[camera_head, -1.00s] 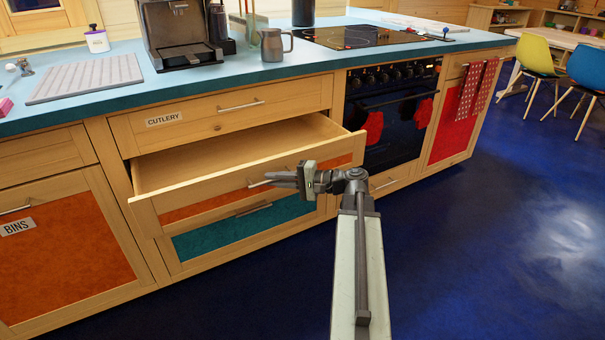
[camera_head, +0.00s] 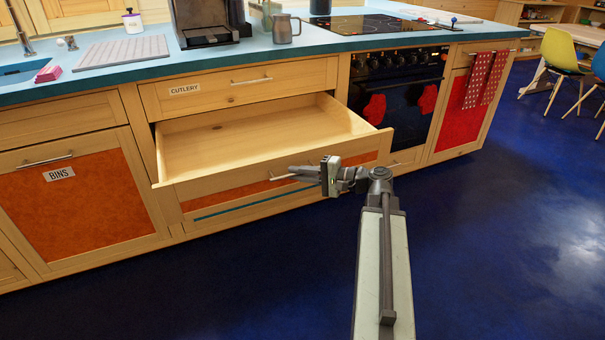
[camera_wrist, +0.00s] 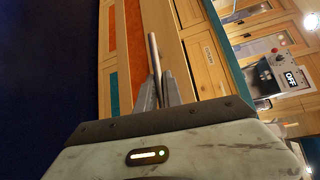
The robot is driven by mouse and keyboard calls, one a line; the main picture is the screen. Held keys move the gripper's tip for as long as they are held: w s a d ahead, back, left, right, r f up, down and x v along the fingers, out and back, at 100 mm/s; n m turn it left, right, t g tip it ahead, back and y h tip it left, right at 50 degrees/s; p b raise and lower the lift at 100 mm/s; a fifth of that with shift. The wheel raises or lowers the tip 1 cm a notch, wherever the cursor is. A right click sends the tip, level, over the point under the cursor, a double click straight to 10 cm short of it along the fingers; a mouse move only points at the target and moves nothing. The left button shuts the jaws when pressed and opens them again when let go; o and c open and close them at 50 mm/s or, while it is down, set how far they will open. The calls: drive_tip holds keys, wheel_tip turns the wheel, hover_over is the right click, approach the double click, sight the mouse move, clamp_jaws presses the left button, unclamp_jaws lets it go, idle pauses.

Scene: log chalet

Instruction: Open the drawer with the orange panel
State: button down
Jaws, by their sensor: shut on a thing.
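The drawer with the orange panel (camera_head: 238,186) stands well open below the cutlery drawer, and its bare wooden inside shows empty. Part of its orange front also shows in the wrist view (camera_wrist: 112,60). My gripper (camera_head: 296,172) is at the right part of this drawer's front, with its fingers on the bar handle. In the wrist view the fingers (camera_wrist: 163,92) are closed around the metal handle (camera_wrist: 153,52). The drawer's lower front is partly hidden by my gripper and arm.
The shut cutlery drawer (camera_head: 236,86) is above, and a teal-panelled drawer (camera_head: 240,207) is below, mostly covered. The oven (camera_head: 395,105) is to the right and the bins cupboard (camera_head: 75,200) to the left. The blue floor (camera_head: 480,240) in front is clear.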

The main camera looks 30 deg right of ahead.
drive_tip(key=shift+a, duration=0.25)
drive_tip(key=c, duration=1.5)
unclamp_jaws()
drive_tip(key=shift+d, duration=0.1)
drive_tip(key=shift+s+d, duration=0.15)
drive_tip(key=p+v, duration=0.1)
drive_tip(key=v, duration=0.6)
drive_tip(key=shift+s, duration=0.15)
drive_tip(key=shift+r, duration=0.1)
